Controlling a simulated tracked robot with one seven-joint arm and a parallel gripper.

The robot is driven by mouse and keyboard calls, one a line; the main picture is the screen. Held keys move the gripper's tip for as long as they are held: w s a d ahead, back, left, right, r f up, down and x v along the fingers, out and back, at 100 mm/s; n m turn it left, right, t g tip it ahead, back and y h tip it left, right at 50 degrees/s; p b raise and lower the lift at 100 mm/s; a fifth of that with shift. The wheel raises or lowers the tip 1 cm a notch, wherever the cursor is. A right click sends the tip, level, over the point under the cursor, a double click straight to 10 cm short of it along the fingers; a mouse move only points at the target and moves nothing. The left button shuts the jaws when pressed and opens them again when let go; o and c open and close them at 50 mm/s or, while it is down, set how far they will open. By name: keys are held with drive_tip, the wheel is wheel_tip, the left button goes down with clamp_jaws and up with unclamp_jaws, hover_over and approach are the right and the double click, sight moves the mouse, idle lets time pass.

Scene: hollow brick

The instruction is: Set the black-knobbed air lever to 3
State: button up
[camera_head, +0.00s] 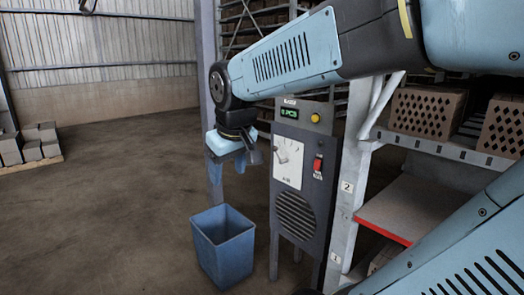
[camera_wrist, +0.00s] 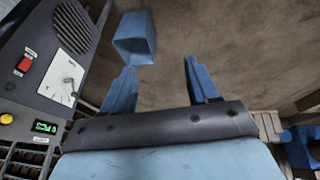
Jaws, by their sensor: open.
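The air lever (camera_head: 282,157) sits on a white dial plate labelled AIR (camera_head: 288,163) on the front of a dark grey control panel. In the wrist view the lever's dark knob (camera_wrist: 68,81) shows at the left on the white plate (camera_wrist: 62,72). The dial's numbers are too small to read, so I cannot tell its setting. My gripper (camera_head: 228,167) hangs to the left of the panel, pointing down, apart from the lever. In the wrist view my gripper (camera_wrist: 160,66) has its two blue fingers spread, with nothing between them.
A red switch (camera_head: 317,166), a yellow button (camera_head: 315,118) and a green display (camera_head: 289,112) are also on the panel, with a round grille below. A blue bin (camera_head: 223,246) stands on the floor in front. Shelves with hollow bricks (camera_head: 425,111) are at right.

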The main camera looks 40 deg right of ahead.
drive_tip(key=w+d+f+n+g+h, duration=0.3)
drive_tip(key=w+d, duration=1)
drive_tip(key=w, duration=0.2)
drive_tip(key=n+g+h, duration=0.4)
drive_tip(key=n+h, duration=1)
approach(275, 147)
drive_tip(key=d, duration=0.7)
drive_tip(key=d+f, duration=0.1)
drive_tip(key=d, duration=0.2)
drive_tip(key=shift+s+d+f, duration=0.1)
drive_tip(key=shift+s+d, duration=0.05)
drive_tip(key=shift+d, duration=0.25)
drive_tip(key=shift+c, duration=0.4)
